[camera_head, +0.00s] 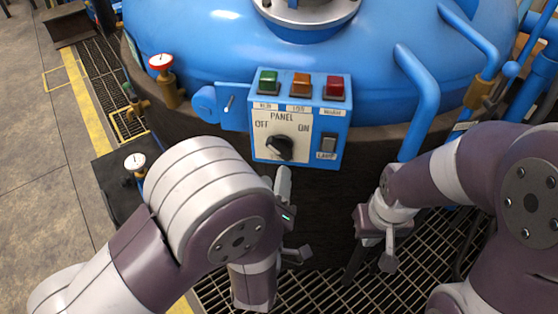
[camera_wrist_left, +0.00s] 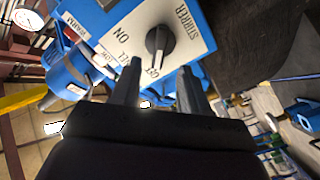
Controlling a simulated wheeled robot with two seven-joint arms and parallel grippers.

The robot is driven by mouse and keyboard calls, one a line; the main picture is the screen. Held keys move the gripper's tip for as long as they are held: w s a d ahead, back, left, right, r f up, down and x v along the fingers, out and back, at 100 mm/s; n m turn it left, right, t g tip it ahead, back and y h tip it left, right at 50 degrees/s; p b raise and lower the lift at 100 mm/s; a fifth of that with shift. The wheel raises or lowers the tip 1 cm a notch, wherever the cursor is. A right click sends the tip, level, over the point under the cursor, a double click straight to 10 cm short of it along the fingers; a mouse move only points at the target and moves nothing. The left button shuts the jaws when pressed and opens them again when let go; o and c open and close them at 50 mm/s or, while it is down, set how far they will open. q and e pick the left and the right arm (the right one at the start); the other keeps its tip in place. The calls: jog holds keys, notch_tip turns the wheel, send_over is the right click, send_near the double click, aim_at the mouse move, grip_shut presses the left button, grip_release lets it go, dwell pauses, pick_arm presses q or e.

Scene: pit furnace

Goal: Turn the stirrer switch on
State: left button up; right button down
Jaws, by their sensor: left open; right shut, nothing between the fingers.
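A blue control box (camera_head: 298,118) on the vessel's side has a white plate with a black rotary switch (camera_head: 279,148) between the words OFF and ON. In the left wrist view a white plate carries the word STIRRER and a dark knob (camera_wrist_left: 158,40), its pale pointer line towards the lower word, which is hard to read. My left gripper (camera_wrist_left: 158,82) is open and empty, its dark fingers apart, with the knob beyond the gap. My right gripper (camera_head: 355,265) is shut and empty, low right of the box.
Green, orange and red buttons (camera_head: 301,84) line the box top. A small toggle (camera_head: 328,143) sits right of the rotary switch. A blue pipe (camera_head: 421,100) stands to the right. Red-handled valve (camera_head: 160,64) and gauge (camera_head: 135,162) are left. Metal grating (camera_head: 330,292) lies below.

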aim_at(279, 154)
pick_arm(q)
jog(key=w, duration=0.5)
jog(key=w+d, duration=0.1)
jog(key=w, duration=0.1)
jog(key=shift+w, duration=0.2)
grip_shut()
